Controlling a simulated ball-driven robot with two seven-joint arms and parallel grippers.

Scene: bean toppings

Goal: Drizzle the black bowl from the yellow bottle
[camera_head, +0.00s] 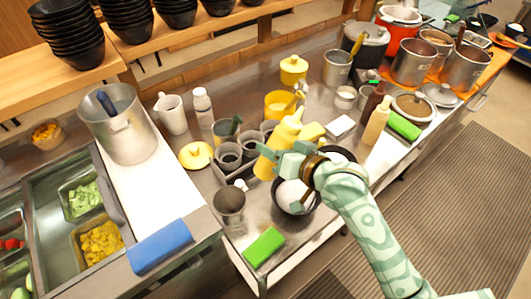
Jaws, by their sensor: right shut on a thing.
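A yellow bottle (268,167) with a pointed nozzle is held above the steel counter, its tip up and tilted to the right. My right gripper (285,160) is shut on it. A black bowl (280,207) with a pale filling stands on the counter, just below and in front of the gripper. Another dark bowl shape (343,153) shows behind my right wrist, partly hidden by it. My left gripper is not in view.
A green sponge (263,247) and a metal cup (229,202) stand near the black bowl. A grey caddy with cups (229,157) is to the left. Sauce bottles (377,121) stand right. Stacked black bowls (68,45) sit on the shelf.

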